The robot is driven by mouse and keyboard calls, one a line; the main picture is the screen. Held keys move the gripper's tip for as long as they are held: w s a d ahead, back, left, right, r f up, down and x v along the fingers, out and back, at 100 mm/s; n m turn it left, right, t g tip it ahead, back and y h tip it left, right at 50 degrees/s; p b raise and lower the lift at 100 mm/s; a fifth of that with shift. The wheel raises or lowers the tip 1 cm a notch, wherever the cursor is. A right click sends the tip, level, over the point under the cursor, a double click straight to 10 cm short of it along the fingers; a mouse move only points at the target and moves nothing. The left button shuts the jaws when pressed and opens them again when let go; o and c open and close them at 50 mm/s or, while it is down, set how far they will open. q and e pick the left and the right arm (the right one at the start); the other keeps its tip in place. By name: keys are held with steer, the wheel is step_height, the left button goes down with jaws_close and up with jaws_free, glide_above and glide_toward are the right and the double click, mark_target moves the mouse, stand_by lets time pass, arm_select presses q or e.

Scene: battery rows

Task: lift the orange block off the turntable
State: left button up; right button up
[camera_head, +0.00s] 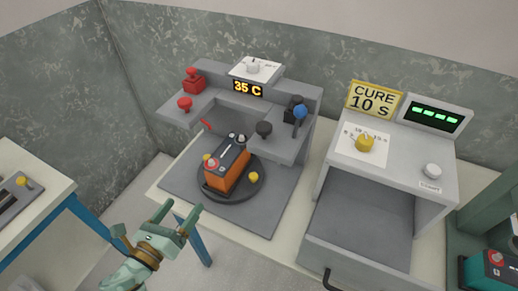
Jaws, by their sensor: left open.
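The orange block (224,179) has a dark top with small terminals and sits on the round dark turntable (236,193). The turntable rests on a grey base plate under a grey fixture. My left gripper (184,213) is open and empty. In the picture it is below and left of the block, near the front edge of the table, and apart from the block. My right gripper is not in view.
A grey cure box (418,160) with an open drawer (360,255) stands at the right. Another table (38,181) is at the left.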

arm_select(q)
steer(key=d+r+m, duration=0.1)
steer(key=d+m, duration=0.1)
steer(key=m+h+p, duration=0.1)
steer(key=m, duration=0.2)
glide_toward(223, 157)
steer(key=x, duration=0.4)
steer(key=shift+w+d, duration=0.1)
steer(key=x, duration=0.5)
steer(key=shift+w+f, duration=0.15)
steer(key=shift+w, duration=0.1)
jaws_close()
